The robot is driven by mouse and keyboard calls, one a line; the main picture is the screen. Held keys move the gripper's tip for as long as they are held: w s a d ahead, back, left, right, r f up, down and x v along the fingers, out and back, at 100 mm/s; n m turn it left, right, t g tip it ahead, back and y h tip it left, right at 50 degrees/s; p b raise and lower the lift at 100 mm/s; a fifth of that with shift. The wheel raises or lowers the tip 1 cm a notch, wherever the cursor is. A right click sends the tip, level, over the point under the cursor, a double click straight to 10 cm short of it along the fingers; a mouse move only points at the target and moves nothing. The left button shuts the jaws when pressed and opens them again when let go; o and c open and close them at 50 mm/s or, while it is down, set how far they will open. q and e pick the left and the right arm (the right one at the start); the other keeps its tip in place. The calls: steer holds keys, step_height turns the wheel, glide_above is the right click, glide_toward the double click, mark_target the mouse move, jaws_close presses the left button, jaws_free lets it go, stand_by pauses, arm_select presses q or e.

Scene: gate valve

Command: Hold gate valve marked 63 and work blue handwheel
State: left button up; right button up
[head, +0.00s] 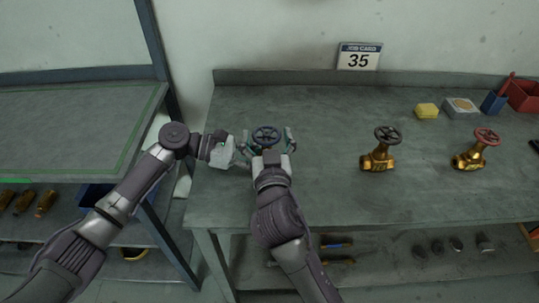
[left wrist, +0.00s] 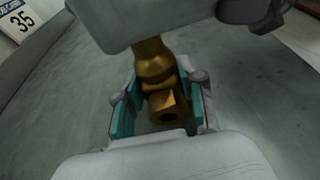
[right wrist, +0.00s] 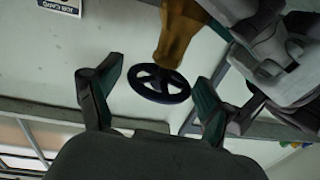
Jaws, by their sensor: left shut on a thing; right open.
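The blue-handwheel gate valve is at the left part of the bench, its dark blue handwheel (head: 266,135) facing up. No number on it is readable. My left gripper (head: 243,150) reaches it from the left and is shut on its brass body (left wrist: 154,70), which shows between the teal pads in the left wrist view. My right gripper (head: 271,142) is open, with one finger on each side of the handwheel. In the right wrist view the handwheel (right wrist: 160,84) lies between the spread fingers, with gaps at both sides. The grippers hide most of the valve in the head view.
Two other brass valves, one with a black handwheel (head: 387,134) and one with a red handwheel (head: 487,137), stand to the right. A job card reading 35 (head: 359,57) is at the back. A yellow sponge (head: 427,111) lies farther right. The bench (head: 330,120) between is clear.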

steer(key=s, duration=0.9)
steer(key=shift+d, duration=0.4)
steer(key=shift+o, duration=0.4)
steer(key=shift+o, duration=0.6)
steer(key=shift+r, duration=0.1)
step_height(320, 180, up, 3)
steer(key=s+a+n+y, duration=0.2)
steer(key=n+y, duration=0.6)
steer(key=n, duration=1.6)
steer(key=d+f+n+g, duration=0.3)
steer(key=d+n, duration=0.5)
steer(key=n, duration=0.9)
steer(key=x, duration=1.3)
steer(key=shift+w+d+r, duration=0.1)
steer(key=shift+d, duration=0.15)
